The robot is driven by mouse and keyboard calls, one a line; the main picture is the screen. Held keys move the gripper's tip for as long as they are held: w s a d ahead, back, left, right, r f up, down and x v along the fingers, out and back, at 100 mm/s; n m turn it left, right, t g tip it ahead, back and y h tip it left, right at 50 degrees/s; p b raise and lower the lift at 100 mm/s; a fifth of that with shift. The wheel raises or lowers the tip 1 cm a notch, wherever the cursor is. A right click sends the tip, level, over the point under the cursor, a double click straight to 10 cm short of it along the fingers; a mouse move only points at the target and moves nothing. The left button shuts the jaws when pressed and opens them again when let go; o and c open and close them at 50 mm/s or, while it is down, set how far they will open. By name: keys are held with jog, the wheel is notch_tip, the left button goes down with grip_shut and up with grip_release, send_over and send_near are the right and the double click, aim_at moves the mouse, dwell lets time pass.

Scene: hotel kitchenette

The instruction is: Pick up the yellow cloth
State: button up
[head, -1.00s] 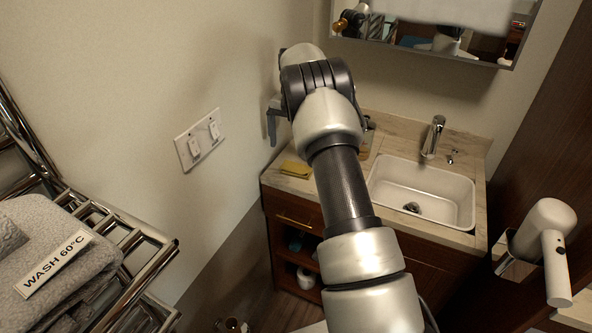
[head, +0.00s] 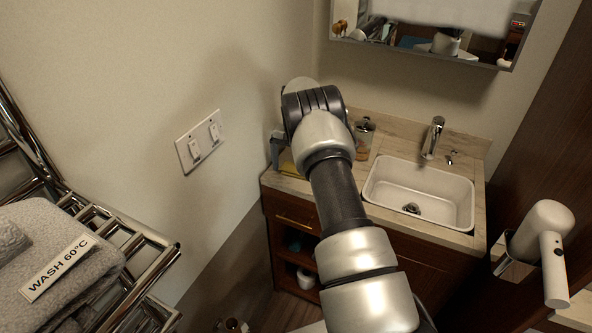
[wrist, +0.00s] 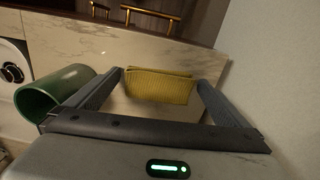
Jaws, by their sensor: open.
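The yellow cloth (wrist: 158,86) lies folded on the pale stone counter, near the wall; it shows between my fingers in the wrist view. In the head view only a part of the cloth (head: 288,163) shows, the rest hidden behind my arm. My gripper (wrist: 157,82) is open, with one finger on each side of the cloth in the picture and nothing held. In the head view my gripper (head: 277,152) is mostly hidden by my wrist, above the counter's left end. I cannot tell whether the fingers touch the counter.
A green cup (wrist: 52,92) is close to my left-hand finger in the wrist view. The wall with switches (head: 199,141) is close on the left.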

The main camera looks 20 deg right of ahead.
jog(key=c, duration=1)
jog(key=shift+r, duration=0.1)
notch_tip(320, 180, up, 10)
jog(key=shift+f, duration=0.1)
